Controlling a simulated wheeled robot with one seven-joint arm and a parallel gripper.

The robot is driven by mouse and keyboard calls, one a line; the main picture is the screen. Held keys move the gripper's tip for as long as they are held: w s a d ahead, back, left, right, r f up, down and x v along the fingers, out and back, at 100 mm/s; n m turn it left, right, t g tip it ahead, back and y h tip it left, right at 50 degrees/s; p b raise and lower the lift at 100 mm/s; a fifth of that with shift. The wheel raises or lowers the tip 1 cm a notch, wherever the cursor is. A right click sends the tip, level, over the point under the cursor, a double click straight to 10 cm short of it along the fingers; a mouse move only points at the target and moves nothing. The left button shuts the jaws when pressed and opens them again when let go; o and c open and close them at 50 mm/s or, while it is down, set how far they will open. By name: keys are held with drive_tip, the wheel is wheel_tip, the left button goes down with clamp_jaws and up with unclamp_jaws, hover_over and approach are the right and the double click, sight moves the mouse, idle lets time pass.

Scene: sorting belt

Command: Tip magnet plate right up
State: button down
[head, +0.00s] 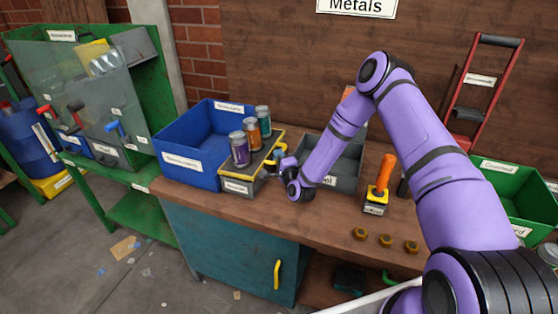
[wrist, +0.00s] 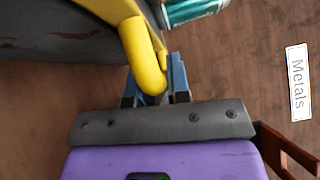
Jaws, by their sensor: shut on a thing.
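The magnet plate (head: 262,163) is a dark grey slab with yellow edging, on a labelled grey base beside the blue bin. Three cans stand on it in a row: purple (head: 239,149), orange (head: 252,134) and teal (head: 263,121). The teal can (wrist: 192,10) also shows at the top of the wrist view. My gripper (head: 281,162) is at the plate's right side. In the wrist view, its blue fingers (wrist: 154,78) are shut on the plate's yellow handle (wrist: 144,55). The plate looks near level; any slight tilt is hard to judge.
The blue bin (head: 183,161) stands left of the plate. A grey bin (head: 342,176) is partly hidden behind my arm. An orange-handled tool (head: 383,178) and three small rings (head: 385,240) are on the bench to the right. A green bin (head: 520,196) stands at far right.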

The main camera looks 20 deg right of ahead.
sight(253, 121)
drive_tip(key=shift+w+a+r+n+g+h, duration=0.45)
drive_tip(key=shift+w+a+r+n+g, duration=0.4)
drive_tip(key=shift+r, duration=1.25)
drive_tip(key=shift+w+a+r+n+g+h, duration=0.5)
drive_tip(key=shift+a+r+n+g, duration=0.6)
drive_tip(key=shift+r, duration=0.95)
drive_tip(key=shift+w+a+r+n+g+h, duration=0.45)
drive_tip(key=shift+w+a+r+n+g, duration=0.5)
drive_tip(key=shift+r, duration=1.15)
drive_tip(key=shift+w+a+r, duration=0.25)
drive_tip(key=shift+a+r, duration=0.3)
drive_tip(key=shift+a, duration=0.15)
drive_tip(key=shift+w+r, duration=0.1)
drive_tip(key=shift+r, duration=0.05)
drive_tip(key=c, duration=1.1)
unclamp_jaws()
drive_tip(key=shift+a, duration=0.1)
